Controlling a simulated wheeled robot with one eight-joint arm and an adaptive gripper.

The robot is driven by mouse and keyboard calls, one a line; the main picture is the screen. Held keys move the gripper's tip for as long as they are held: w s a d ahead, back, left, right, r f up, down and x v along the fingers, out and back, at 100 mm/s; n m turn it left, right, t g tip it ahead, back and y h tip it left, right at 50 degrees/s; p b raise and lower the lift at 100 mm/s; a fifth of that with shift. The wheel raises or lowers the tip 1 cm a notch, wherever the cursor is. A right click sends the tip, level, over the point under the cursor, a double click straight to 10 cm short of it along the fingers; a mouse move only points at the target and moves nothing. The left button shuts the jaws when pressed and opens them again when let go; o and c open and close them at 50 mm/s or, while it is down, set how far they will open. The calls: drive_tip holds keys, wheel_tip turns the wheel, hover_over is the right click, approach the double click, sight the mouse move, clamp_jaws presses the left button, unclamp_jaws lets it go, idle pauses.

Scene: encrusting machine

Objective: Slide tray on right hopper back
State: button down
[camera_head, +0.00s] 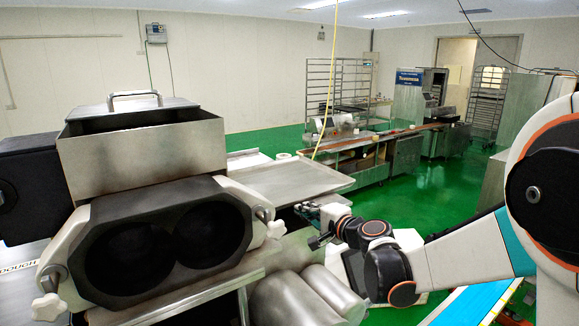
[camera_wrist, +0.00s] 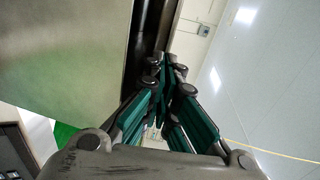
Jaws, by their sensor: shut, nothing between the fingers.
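A flat metal tray (camera_head: 290,182) sits on the right part of the machine, level, its right edge jutting out. My gripper (camera_head: 302,209) is just below and in front of the tray's right side in the head view. In the wrist view my gripper (camera_wrist: 166,62) has its fingers drawn together at the tips, with nothing between them. Beside them on the left is a broad metal panel (camera_wrist: 75,60), perhaps the tray's underside. A dark gap lies past the fingertips. I cannot tell whether the fingers touch the tray. The right hopper itself is largely hidden.
A metal hopper (camera_head: 145,155) with a handled lid (camera_head: 135,104) stands at left, above a black block (camera_head: 160,240) with two round openings. Metal cylinders (camera_head: 305,297) lie below my gripper. Racks (camera_head: 332,92) and a workbench (camera_head: 365,150) stand farther back. Green floor is open at right.

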sight(293, 202)
drive_tip(key=shift+r+b+x, duration=0.15)
drive_tip(key=shift+x, duration=0.8)
drive_tip(key=shift+r+b+x, duration=0.15)
drive_tip(key=shift+x, duration=0.8)
drive_tip(key=shift+d, duration=0.1)
drive_tip(key=f+v, duration=0.1)
drive_tip(key=v, duration=0.8)
drive_tip(key=shift+s+d+f+b, duration=0.25)
drive_tip(key=shift+s+b, duration=0.1)
drive_tip(key=shift+s, duration=0.1)
